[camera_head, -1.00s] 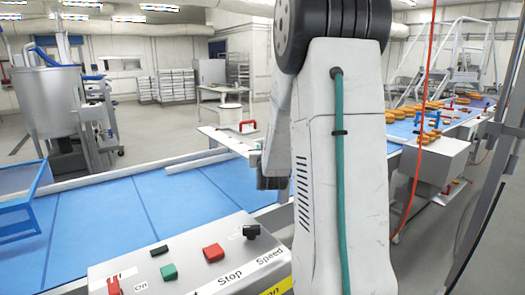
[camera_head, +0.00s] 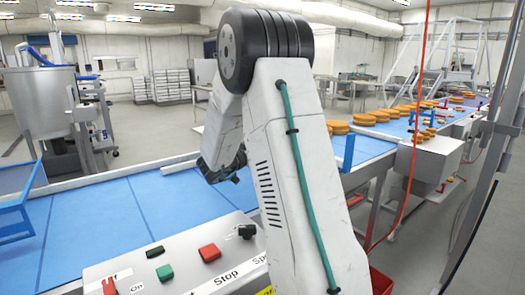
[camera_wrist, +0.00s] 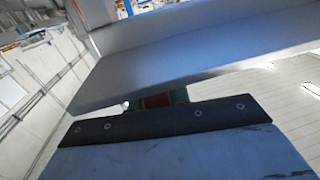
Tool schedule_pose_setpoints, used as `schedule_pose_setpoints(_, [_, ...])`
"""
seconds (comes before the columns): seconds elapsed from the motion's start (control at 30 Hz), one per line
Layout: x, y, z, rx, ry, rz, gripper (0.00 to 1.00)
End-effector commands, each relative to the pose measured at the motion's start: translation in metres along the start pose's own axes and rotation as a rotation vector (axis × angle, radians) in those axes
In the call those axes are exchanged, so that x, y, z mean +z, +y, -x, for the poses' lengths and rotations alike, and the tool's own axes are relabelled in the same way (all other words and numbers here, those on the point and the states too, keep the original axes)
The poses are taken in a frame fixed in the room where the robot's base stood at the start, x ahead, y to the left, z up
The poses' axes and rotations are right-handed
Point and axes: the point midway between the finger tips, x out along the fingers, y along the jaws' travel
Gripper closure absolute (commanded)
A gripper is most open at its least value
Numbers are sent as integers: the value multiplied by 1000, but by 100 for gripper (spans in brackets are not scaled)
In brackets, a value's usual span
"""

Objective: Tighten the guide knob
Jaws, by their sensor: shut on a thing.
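My gripper (camera_head: 218,176) shows as a small dark shape at the end of the bent arm, over the far side of the blue belt (camera_head: 110,215). In the wrist view my gripper (camera_wrist: 156,98) is shut on a small red thing (camera_wrist: 157,100), mostly hidden, between dark green fingers. It may be the guide knob, but its shape cannot be made out. A wide grey plate (camera_wrist: 190,60) fills the space just beyond the fingers. In the head view my arm hides the place around the grip.
A control box (camera_head: 190,262) with several buttons and a black knob (camera_head: 246,231) stands in front of the belt. A blue frame (camera_head: 20,215) is at the left. Orange rounds (camera_head: 380,116) lie on the belt at the right. A red cable (camera_head: 410,150) hangs at the right.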

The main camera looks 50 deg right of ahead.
Motion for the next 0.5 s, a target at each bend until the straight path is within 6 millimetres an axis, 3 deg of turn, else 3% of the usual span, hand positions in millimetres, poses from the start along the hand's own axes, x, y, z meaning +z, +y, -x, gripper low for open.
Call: schedule_pose_setpoints(0.5, [-2,2,0,165,4,-4,100])
